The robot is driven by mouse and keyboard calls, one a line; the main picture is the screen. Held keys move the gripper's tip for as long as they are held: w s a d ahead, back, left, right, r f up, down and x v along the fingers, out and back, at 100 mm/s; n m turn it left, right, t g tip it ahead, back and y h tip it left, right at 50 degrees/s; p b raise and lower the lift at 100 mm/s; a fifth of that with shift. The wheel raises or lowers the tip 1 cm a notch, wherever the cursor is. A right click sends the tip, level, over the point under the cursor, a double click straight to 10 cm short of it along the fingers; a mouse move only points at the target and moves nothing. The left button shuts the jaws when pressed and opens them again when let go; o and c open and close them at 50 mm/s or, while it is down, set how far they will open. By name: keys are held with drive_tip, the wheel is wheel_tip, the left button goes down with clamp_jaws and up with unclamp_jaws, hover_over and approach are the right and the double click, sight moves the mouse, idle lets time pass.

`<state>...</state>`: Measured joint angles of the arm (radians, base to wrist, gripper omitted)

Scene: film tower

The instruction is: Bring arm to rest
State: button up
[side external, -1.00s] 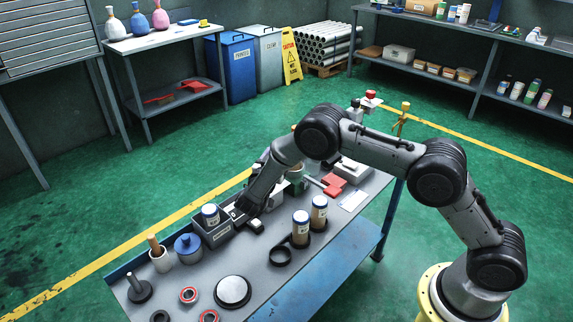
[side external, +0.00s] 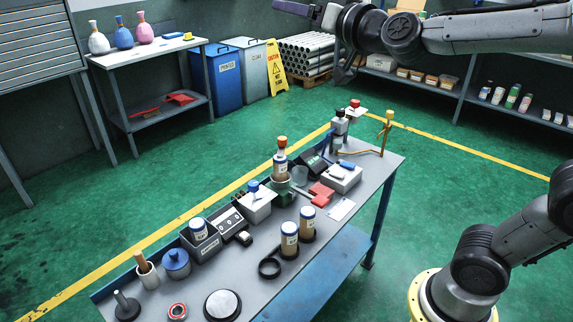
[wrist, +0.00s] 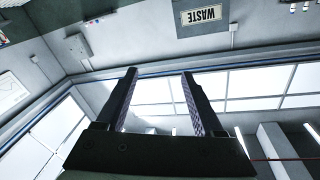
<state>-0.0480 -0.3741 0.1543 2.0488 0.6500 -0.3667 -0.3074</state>
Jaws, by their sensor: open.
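My gripper (wrist: 160,75) shows in the wrist view with its two fingers wide apart and nothing between them. In the side view my arm is raised high above the far end of the workbench, and the gripper end is near the top edge, partly cut off by it. The workbench (side external: 338,236) is below and clear of the arm. The wrist camera looks up at the walls, windows and a WASTE sign (wrist: 203,15).
Shelves line the back wall. The air above the bench is free.

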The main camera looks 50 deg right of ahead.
drive_tip(key=s+a+f+n+g+y, duration=0.2)
drive_tip(key=s+f+n+g, duration=0.3)
drive_tip(key=s+f+g, duration=0.7)
drive_tip(key=s+f+y, duration=0.1)
drive_tip(key=s+f, duration=1.2)
drive_tip(key=s, duration=0.1)
drive_tip(key=shift+a+n+g, duration=0.3)
drive_tip(key=shift+a, duration=0.1)
